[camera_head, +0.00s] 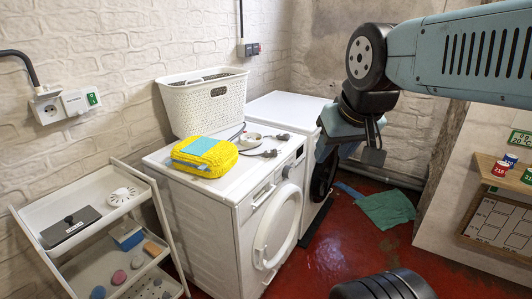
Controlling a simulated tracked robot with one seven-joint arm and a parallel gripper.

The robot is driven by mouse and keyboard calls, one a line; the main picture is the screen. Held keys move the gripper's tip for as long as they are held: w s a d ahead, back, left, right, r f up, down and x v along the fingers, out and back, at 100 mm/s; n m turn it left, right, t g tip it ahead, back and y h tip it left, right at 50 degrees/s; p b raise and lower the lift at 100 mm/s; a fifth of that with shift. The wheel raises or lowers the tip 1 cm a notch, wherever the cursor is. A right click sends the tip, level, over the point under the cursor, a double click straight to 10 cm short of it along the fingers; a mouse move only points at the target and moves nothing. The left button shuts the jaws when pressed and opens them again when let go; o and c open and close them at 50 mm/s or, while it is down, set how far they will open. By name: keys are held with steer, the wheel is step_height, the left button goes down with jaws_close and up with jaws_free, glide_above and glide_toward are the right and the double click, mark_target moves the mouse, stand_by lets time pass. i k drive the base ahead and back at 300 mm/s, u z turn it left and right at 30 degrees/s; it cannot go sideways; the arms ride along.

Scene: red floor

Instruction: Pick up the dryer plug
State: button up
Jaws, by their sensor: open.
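Two dark plugs with cords lie on top of the front white machine (222,190). One plug (270,153) is near the front edge, and the other plug (283,137) is a little farther back. I cannot tell which one is the dryer plug. My gripper (350,150) hangs to the right of both plugs, apart from them, in front of the second white machine (287,107). It is open and seems empty, though its fingers show only partly.
A yellow and blue package (204,156) and a white basket (203,103) sit on the machines' tops. A white trolley (88,233) stands left. A wall socket (48,110) is at the upper left, another socket (249,50) behind. A green cloth (386,208) lies on the red floor.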

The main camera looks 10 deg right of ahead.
mark_target(268, 153)
steer(key=z, duration=0.05)
steer(key=i, duration=1)
steer(key=u, duration=0.05)
